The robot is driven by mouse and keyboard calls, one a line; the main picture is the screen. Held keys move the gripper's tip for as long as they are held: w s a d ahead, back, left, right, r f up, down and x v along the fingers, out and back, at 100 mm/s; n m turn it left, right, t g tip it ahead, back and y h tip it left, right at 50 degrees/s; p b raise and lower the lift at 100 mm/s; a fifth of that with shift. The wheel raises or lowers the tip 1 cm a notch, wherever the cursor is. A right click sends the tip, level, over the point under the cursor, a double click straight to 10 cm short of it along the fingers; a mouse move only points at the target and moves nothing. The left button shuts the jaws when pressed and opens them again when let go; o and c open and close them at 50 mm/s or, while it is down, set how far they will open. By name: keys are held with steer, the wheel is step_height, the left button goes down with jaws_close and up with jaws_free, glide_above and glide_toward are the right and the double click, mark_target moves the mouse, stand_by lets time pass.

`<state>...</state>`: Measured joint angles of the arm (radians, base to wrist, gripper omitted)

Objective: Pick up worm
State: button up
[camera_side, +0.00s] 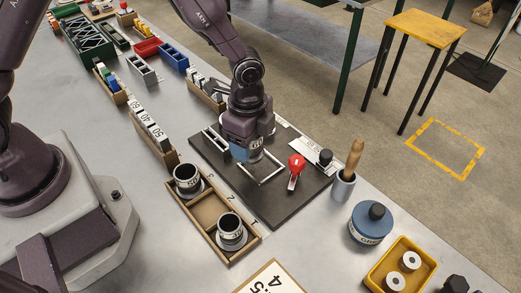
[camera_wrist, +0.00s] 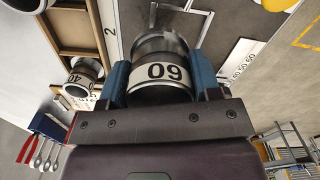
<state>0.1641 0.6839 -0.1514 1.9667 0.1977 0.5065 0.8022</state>
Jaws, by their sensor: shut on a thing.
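My gripper (camera_side: 250,150) is over the dark board in the side view, pointing down. In the wrist view its blue fingers (camera_wrist: 160,78) are shut on a metal cylinder, the worm (camera_wrist: 162,96), with a white band whose number reads 60 upside down. In the side view my gripper largely hides it, so I cannot tell whether it touches the board. A wooden tray (camera_side: 210,211) holds two similar cylinders, one at the back (camera_side: 187,178) and one at the front (camera_side: 231,232). The middle compartment is empty. In the wrist view one cylinder (camera_wrist: 82,82) shows 40.
The dark board (camera_side: 275,208) carries a pale rectangular frame (camera_side: 263,170), a red-knobbed lever (camera_side: 296,164) and a black knob (camera_side: 325,157). A cup (camera_side: 343,186) with a wooden handle, a blue container (camera_side: 370,223) and a yellow tray (camera_side: 428,274) stand to the right.

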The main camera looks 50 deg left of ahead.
steer(key=s+a+r, duration=0.3)
steer(key=s+r, duration=0.4)
steer(key=s, duration=0.4)
steer(key=shift+a, duration=0.15)
steer(key=d+f, duration=0.1)
steer(key=f, duration=0.1)
steer(key=s+d+f, duration=0.1)
steer(key=d+f, duration=0.1)
steer(key=f, duration=0.1)
steer(key=d+f, duration=0.2)
steer(key=shift+s+d+f, duration=0.25)
steer(key=shift+s+f, duration=0.05)
steer(key=shift+f, duration=3)
